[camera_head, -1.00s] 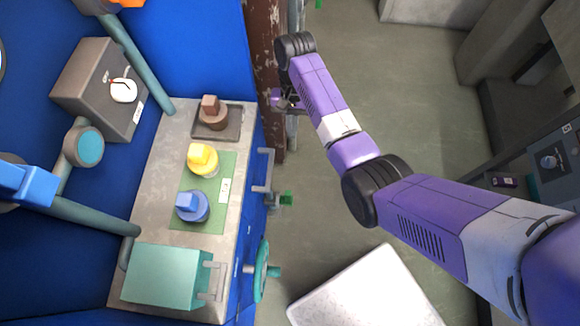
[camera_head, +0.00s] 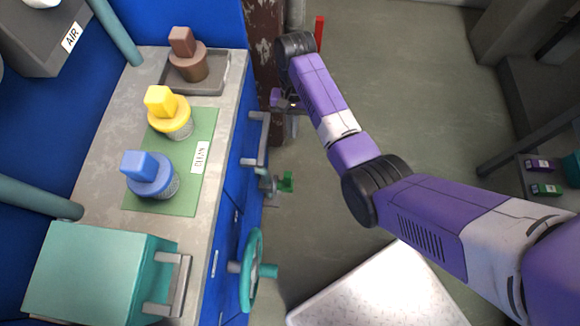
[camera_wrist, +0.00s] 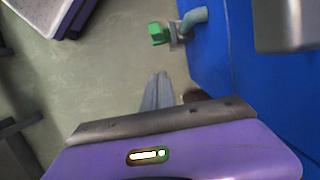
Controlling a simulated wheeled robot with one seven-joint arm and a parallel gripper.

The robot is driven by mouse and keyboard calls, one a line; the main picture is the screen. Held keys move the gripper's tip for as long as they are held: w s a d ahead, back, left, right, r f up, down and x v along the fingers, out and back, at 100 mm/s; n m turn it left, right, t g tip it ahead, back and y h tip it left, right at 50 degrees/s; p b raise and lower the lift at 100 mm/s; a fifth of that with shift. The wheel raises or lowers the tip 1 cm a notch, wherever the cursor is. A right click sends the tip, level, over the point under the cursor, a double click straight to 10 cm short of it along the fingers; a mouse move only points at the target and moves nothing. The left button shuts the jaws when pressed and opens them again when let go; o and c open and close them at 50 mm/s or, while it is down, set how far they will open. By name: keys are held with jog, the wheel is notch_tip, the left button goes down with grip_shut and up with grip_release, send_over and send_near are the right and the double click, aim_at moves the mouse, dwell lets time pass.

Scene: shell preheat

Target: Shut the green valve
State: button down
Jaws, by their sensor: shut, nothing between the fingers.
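The green valve (camera_head: 286,181) is a small green handle on a grey-teal pipe fitting. It sticks out low from the blue cabinet front, right of the counter. It also shows in the wrist view (camera_wrist: 157,33), beyond the fingertips, with the pipe curving to the blue panel. My gripper (camera_wrist: 158,76) is shut and empty, its grey fingers together and pointing toward the valve side. A gap of floor shows between the fingertips and the valve. In the head view my gripper (camera_head: 291,101) is above the valve in the picture, partly hidden by my arm.
A teal handwheel (camera_head: 250,272) and grey handles (camera_head: 257,138) project from the cabinet front. The counter holds a teal box (camera_head: 95,270), blue, yellow and brown lidded items (camera_head: 168,110). A rusty post (camera_head: 265,50) stands behind my gripper.

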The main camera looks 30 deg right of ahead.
aim_at(288, 181)
jog(key=x, duration=0.1)
jog(key=b, duration=0.1)
jog(key=x, duration=0.1)
jog(key=shift+w+d+f+b, duration=0.15)
jog(key=shift+w+f+b, duration=0.05)
jog(key=shift+f+b, duration=0.2)
jog(key=s+a+f+b, duration=0.3)
jog(key=s+f+b, duration=0.1)
jog(key=f, duration=0.5)
jog(key=shift+s+a+f+b, duration=0.3)
jog(key=shift+s+a+f, duration=0.1)
jog(key=shift+s, duration=0.25)
jog(key=shift+r, duration=0.1)
jog(key=shift+s+a+t+h+p, duration=0.2)
jog(key=shift+t+h+p, duration=0.25)
jog(key=shift+p, duration=0.3)
